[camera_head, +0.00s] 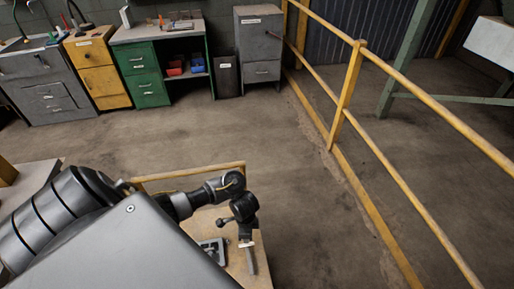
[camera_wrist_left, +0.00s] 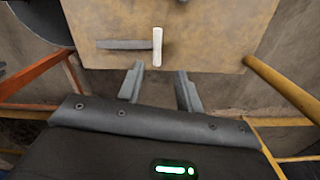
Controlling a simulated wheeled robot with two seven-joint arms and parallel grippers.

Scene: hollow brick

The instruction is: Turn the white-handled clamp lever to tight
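The clamp lever shows in the left wrist view as a thin dark grey bar (camera_wrist_left: 122,44) on a tan board (camera_wrist_left: 205,35), with a white handle (camera_wrist_left: 157,46) across its right end. My left gripper (camera_wrist_left: 160,86) is open and empty. Its fingertips are just below the handle in the picture and apart from it; the handle lies between their lines, nearer the right finger. In the head view a small white piece (camera_head: 246,243) and a grey bar (camera_head: 251,262), seemingly the lever, show at the table's right side. I cannot make out the left fingertips there. My right gripper is not in view.
The tan table (camera_head: 262,277) has a yellow rail (camera_head: 190,172) at its far side. A dark grey fixture (camera_head: 212,250) lies left of the lever. A yellow railing (camera_head: 345,95) runs along the right. Cabinets (camera_head: 140,75) stand far back, with open floor (camera_head: 250,130) between.

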